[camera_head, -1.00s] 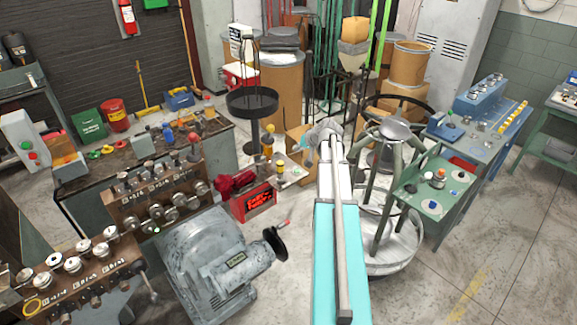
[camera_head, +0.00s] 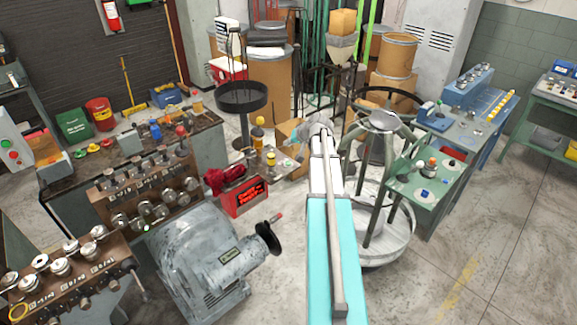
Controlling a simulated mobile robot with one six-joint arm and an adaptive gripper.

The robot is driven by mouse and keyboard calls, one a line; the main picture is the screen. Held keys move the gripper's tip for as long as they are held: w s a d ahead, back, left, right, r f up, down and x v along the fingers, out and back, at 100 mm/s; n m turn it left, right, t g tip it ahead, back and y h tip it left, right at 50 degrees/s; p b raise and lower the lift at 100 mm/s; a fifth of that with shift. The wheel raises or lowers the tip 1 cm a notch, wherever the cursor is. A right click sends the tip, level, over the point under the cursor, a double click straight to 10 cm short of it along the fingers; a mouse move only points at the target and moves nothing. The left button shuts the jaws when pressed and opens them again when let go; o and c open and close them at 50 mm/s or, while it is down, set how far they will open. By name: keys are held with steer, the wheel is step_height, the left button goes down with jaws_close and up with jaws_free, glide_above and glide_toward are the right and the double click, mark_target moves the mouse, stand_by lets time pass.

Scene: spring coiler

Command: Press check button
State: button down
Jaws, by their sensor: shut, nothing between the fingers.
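I cannot tell which control is the check button. A grey control box (camera_head: 12,143) with a red and a green button stands at the left edge. A red box with a lit red display (camera_head: 242,200) sits left of my arm, at the picture's middle. My arm reaches forward up the middle, and my gripper (camera_head: 298,149) is at its far end, small and partly hidden by the wrist. It is shut and appears empty, above and to the right of the red box. The motor-like grey machine (camera_head: 205,258) stands at lower left.
A workbench (camera_head: 205,150) with small coloured items is at left. A round black stand (camera_head: 241,98) is behind the red box. A round metal turntable frame (camera_head: 385,240) and a green table (camera_head: 425,215) stand close to the right of my arm. Open floor lies at lower right.

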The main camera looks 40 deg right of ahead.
mark_target(289, 163)
steer(key=shift+f+b, duration=3.05)
steer(key=shift+f, duration=0.3)
steer(key=shift+f+b, duration=0.8)
steer(key=shift+r, duration=0.2)
steer(key=shift+r+p, duration=0.65)
steer(key=shift+p, duration=0.2)
steer(key=shift+r, duration=0.1)
steer(key=shift+r+p, duration=2.4)
steer(key=shift+p, duration=0.1)
steer(key=shift+s+f, duration=0.1)
